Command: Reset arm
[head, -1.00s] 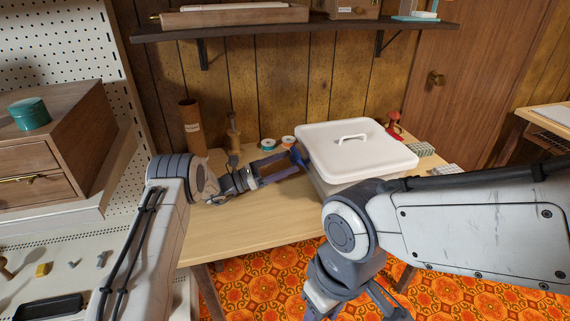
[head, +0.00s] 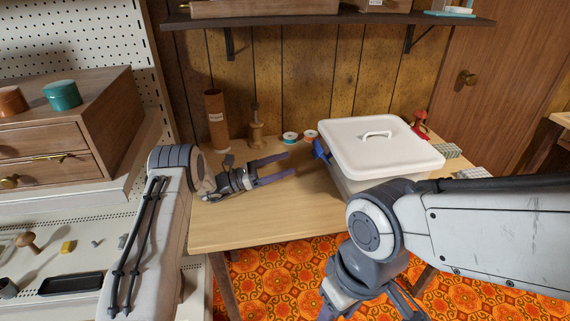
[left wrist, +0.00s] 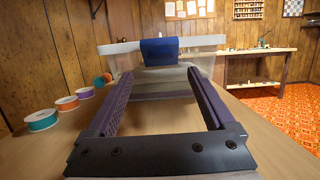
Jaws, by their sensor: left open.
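My left gripper (head: 290,166) is open and empty low over the wooden table (head: 245,226), its fingers pointing right toward a lidded box. A gap separates the fingertips from the blue latch (head: 320,150) on the left side of the box (head: 390,186). The white lid (head: 378,152) with its handle sits on the box. In the left wrist view, the open fingers (left wrist: 160,80) frame the box, with the blue latch (left wrist: 160,51) straight ahead. My right arm crosses in front of the box and bends down; its gripper is low at the bottom edge, its jaws unclear.
Thread spools (head: 290,137) lie behind the left gripper. A brown tube (head: 216,120) and a wooden stand (head: 256,137) are at the back left. A drawer cabinet (head: 60,140) stands left. A shelf (head: 330,19) hangs above. A red object (head: 419,124) stands behind the box.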

